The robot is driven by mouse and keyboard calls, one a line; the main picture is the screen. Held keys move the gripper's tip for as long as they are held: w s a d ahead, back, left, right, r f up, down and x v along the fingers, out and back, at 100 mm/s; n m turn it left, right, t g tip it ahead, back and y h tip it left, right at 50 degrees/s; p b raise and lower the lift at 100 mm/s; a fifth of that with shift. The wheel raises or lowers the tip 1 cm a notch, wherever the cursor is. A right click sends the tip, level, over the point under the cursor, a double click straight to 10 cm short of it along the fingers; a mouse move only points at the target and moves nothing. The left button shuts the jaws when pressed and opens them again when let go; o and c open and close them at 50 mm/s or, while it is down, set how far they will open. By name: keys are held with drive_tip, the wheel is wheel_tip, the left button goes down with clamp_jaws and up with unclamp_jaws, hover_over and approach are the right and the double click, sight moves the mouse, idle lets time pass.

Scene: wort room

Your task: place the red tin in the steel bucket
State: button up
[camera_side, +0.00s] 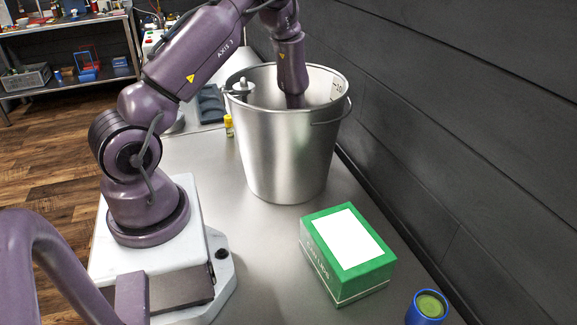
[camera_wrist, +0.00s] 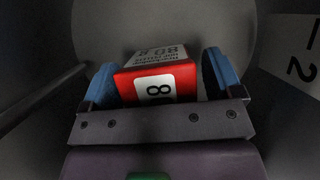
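The steel bucket (camera_side: 287,160) stands upright on the bench in the side view. My arm reaches down into it, and the bucket's wall hides my gripper there. In the wrist view, the red tin (camera_wrist: 183,80), with white labels and black print, lies between the blue fingertips of my gripper (camera_wrist: 163,78). Grey bucket wall (camera_wrist: 200,25) surrounds them. The fingers are spread, with a narrow gap at the tin's right side. The left finger is very near the tin or touching it. Whether the tin rests on the bucket's bottom is not clear.
A green box with a white top (camera_side: 345,250) stands in front of the bucket. A blue cylinder with a green top (camera_side: 427,307) is at the lower right. A small yellow-capped vial (camera_side: 229,126) stands left of the bucket. A dark wall (camera_side: 450,120) runs along the right.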

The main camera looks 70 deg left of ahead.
drive_tip(key=r, duration=0.6)
drive_tip(key=d+r, duration=0.1)
drive_tip(key=r, duration=0.3)
drive_tip(key=shift+d, duration=0.1)
idle(0.4)
